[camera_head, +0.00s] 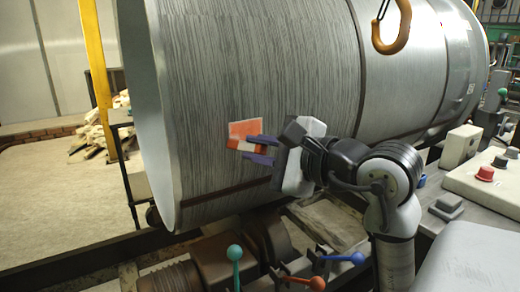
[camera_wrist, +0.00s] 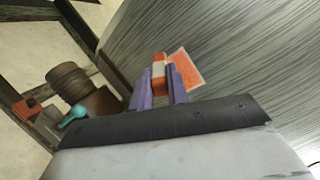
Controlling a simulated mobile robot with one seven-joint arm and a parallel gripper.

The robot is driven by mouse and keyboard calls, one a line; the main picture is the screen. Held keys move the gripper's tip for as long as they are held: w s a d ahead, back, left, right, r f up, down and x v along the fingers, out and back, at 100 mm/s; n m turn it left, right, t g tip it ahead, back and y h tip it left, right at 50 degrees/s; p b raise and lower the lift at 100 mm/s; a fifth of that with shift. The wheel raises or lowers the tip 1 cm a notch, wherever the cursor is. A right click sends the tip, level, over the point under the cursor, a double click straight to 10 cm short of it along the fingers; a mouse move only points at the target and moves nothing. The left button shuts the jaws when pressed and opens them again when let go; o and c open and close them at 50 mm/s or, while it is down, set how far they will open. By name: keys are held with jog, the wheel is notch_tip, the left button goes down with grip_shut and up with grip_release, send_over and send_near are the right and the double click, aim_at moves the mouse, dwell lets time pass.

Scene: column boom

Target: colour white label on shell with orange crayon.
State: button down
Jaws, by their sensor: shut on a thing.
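The shell (camera_head: 260,70) is a large grey metal cylinder with streaked sides; it also fills much of the wrist view (camera_wrist: 240,45). The label (camera_head: 243,128) is a small square on its lower side, largely orange with pale edges. In the wrist view the label (camera_wrist: 188,68) shows orange, partly hidden behind a finger. My gripper (camera_head: 262,149) has purple fingers in front of the label's lower part. In the wrist view my gripper (camera_wrist: 160,82) is shut on the orange crayon (camera_wrist: 158,71), which has a white band. Whether its tip touches the label is hidden.
A yellow hook (camera_head: 391,40) hangs at the upper right. Levers with teal (camera_head: 234,252), red (camera_head: 317,283) and blue (camera_head: 357,258) knobs stand below the shell. A control box (camera_head: 487,180) is at the right. A yellow post (camera_head: 95,60) stands at the left.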

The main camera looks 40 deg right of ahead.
jog(key=shift+w+d, duration=0.1)
jog(key=shift+w, duration=0.6)
jog(key=shift+s+d+b, duration=0.2)
jog(key=shift+s+d, duration=0.1)
jog(key=shift+d, duration=0.7)
jog(key=shift+s+d+b, duration=0.2)
jog(key=shift+s+d, duration=0.1)
jog(key=shift+d, duration=0.65)
jog(key=shift+w+a+b, duration=0.3)
jog(key=shift+a+b, duration=0.15)
jog(key=shift+a, duration=0.55)
jog(key=shift+w+a+b, duration=0.3)
jog(key=shift+a+b, duration=0.15)
jog(key=shift+a, duration=0.5)
jog(key=shift+s, duration=0.1)
jog(key=shift+s+a+f+b, duration=0.1)
jog(key=shift+s+a+b, duration=0.2)
jog(key=shift+s, duration=0.65)
jog(key=shift+s+a+r+b, duration=0.15)
jog(key=shift+s+b, duration=0.15)
jog(key=shift+s, duration=0.65)
jog(key=shift+s+a+f+b, duration=0.15)
jog(key=shift+s+a+b, duration=0.15)
jog(key=shift+s, duration=0.65)
